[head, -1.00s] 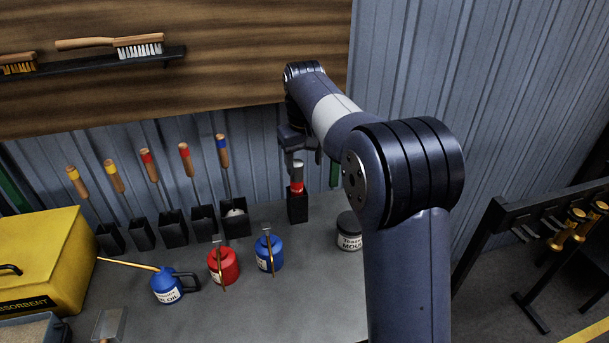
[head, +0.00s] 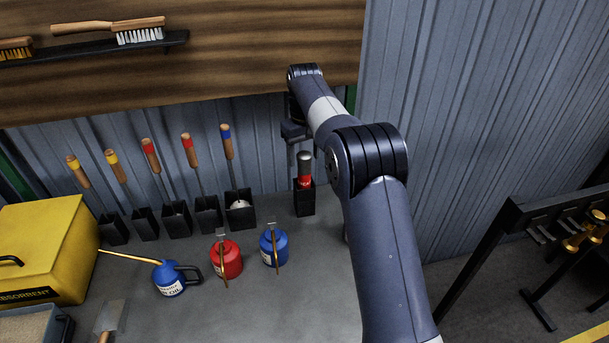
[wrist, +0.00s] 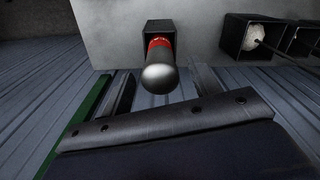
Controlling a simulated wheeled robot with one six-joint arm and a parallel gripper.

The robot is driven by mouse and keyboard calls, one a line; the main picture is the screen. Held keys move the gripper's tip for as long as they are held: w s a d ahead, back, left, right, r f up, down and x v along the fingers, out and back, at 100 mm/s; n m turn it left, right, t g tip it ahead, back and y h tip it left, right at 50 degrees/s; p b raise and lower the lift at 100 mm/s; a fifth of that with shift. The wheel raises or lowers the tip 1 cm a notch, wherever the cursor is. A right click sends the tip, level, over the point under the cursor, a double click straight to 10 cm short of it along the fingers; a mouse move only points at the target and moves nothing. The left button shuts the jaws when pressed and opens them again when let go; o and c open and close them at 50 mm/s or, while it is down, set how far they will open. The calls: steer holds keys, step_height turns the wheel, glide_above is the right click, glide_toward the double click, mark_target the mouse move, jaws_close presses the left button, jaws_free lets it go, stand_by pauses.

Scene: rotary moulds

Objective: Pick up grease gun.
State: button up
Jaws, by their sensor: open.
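The grease gun is most likely the grey cylinder with a red band (head: 305,172), standing upright in a black holder (head: 304,203) at the back of the bench. It also shows in the wrist view (wrist: 159,72), its rounded grey end towards the camera. My gripper (head: 297,153) is open and empty, just behind and left of the cylinder's top in the head view. In the wrist view its fingers (wrist: 165,84) appear on either side of the cylinder, which lies between them without visible contact. The lower part of the cylinder is hidden in the holder.
A row of black holders (head: 240,212) with handled tools stands to the left. A red can (head: 226,260) and blue can (head: 273,250) stand in front, with a blue oil can (head: 170,280) and yellow box (head: 45,245) farther left. The corrugated wall (head: 430,130) is close behind.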

mark_target(304, 168)
steer(key=shift+f+p, duration=0.85)
steer(key=shift+f, duration=1.9)
steer(key=shift+c, duration=0.3)
steer(key=c, duration=1)
steer(key=shift+w+r, duration=0.1)
